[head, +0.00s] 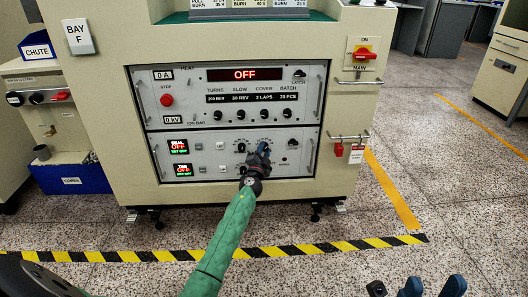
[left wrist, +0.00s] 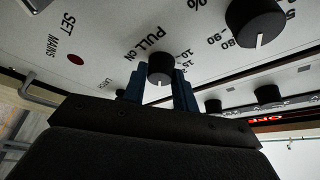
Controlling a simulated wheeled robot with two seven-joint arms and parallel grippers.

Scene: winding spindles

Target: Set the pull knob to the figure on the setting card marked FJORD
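The black pull knob (left wrist: 160,68) sits below the words PULL ON on the pale panel in the left wrist view. Its white pointer line points down in that picture. My left gripper (left wrist: 160,85) has its blue fingers along both sides of the knob, seemingly touching it. In the head view my left gripper (head: 262,150) is at the lower panel and hides the knob. Setting cards (head: 250,4) stand on top of the cabinet; their upper parts are cut off, and I cannot read the name FJORD. My right gripper (head: 432,287) is open and empty at the bottom right.
The upper panel display (head: 245,74) reads OFF, and two small lower displays (head: 180,146) glow red and green. A larger knob (left wrist: 255,22) is close beside the gripper. A red MAIN switch (head: 364,54) and a rail (head: 348,136) with red tags are at right.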

